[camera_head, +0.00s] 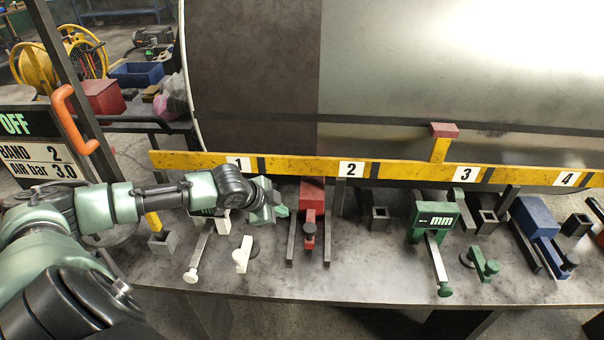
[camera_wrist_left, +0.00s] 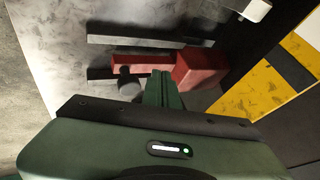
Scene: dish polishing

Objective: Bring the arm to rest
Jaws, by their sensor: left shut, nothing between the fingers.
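My left arm (camera_head: 118,203) reaches in from the left, over the grey bench. My left gripper (camera_head: 281,211) is shut and empty, just left of the red tool (camera_head: 311,195) on the bench. In the left wrist view the green fingers (camera_wrist_left: 158,88) are together, in front of the red tool (camera_wrist_left: 195,70) and its dark knob. I cannot tell whether they touch it. The gripper partly hides the bench behind it. My right gripper is not in view.
A yellow numbered rail (camera_head: 400,171) runs along a large metal drum (camera_head: 440,70). A white tool (camera_head: 243,254), a green gauge marked mm (camera_head: 436,219) and a blue tool (camera_head: 536,216) stand on the bench. An orange handle (camera_head: 75,118) is at the left.

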